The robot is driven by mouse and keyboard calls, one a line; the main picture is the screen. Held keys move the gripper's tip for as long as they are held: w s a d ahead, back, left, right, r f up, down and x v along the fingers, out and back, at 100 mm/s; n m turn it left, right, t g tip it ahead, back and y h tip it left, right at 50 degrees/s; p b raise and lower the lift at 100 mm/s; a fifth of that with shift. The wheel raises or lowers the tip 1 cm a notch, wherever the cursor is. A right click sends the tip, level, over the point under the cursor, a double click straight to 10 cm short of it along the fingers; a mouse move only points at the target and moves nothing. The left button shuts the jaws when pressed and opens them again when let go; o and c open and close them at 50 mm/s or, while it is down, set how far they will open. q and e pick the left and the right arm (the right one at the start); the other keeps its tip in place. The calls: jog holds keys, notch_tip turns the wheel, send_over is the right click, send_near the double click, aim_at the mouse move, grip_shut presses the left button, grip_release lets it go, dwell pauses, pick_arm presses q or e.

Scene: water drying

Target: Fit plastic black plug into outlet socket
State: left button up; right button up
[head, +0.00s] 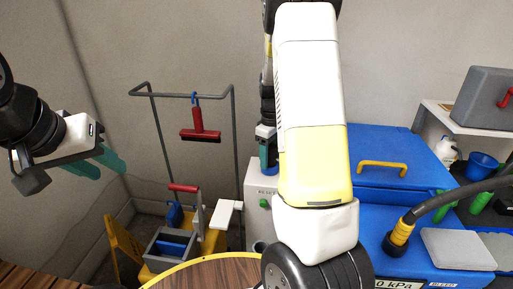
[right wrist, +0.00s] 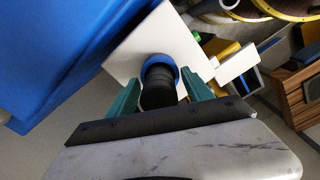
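The black ribbed plug (right wrist: 158,90) is between the teal fingers of my right gripper (right wrist: 159,76) in the right wrist view, and the fingers appear to press on its sides. A blue ring (right wrist: 160,59), apparently the socket's rim, surrounds the plug's far end on a white box (right wrist: 128,53). I cannot tell how deep the plug sits. In the head view the white box (head: 257,186) stands left of the blue machine, and my right arm hides much of the right gripper and plug. My left gripper (head: 103,168) is empty, with its teal fingers apart, at the far left.
A blue machine (head: 395,190) with a yellow handle stands right of the box. A black hose (head: 440,205) curves onto it. A cleaning cart (head: 180,240) and a grey rack (head: 150,92) stand left. A round wooden table (head: 215,273) is at the front.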

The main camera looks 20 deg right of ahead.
jog(key=shift+r, duration=0.15)
notch_tip(320, 180, up, 12)
jog(key=shift+f, duration=0.1)
jog(key=s+a+r+m+t+y, duration=0.1)
jog(key=s+a+r+m+t, duration=0.2)
jog(key=s+a, duration=0.3)
jog(key=s+a+r+m+t+y, duration=0.1)
jog(key=s+a+r+m+t, duration=0.2)
jog(key=s, duration=1.3)
jog(key=a+r, duration=0.3)
jog(key=shift+a+m, duration=0.15)
jog(key=shift+m, duration=0.25)
